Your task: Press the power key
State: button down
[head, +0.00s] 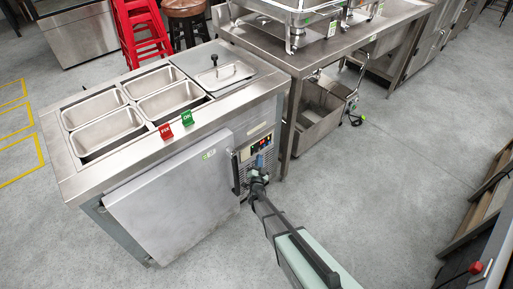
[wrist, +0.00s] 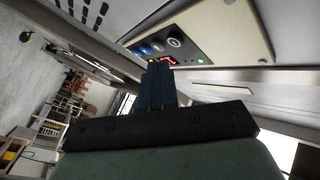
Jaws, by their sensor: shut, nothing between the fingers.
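The control panel (head: 255,147) is on the upper right of the steel counter's front, with small lit red marks. In the wrist view, the pale panel (wrist: 215,30) carries a row of round keys. The largest, a dark key (wrist: 174,41) with a pale mark, sits at one end; beside it are a grey key (wrist: 157,43) and a blue key (wrist: 145,50). I cannot read which is the power key. My gripper (wrist: 160,64) is shut and empty, its tips just short of or at the panel by a red display; contact is unclear. It also shows in the head view (head: 260,161).
The steel counter (head: 75,180) holds several open pans, a lidded pan (head: 225,74), and red (head: 166,131) and green (head: 187,118) tags. Its door handle (head: 235,172) is just left of my gripper. A steel table (head: 300,62) stands right.

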jog(key=s+d, duration=0.3)
jog(key=shift+s+d, duration=0.3)
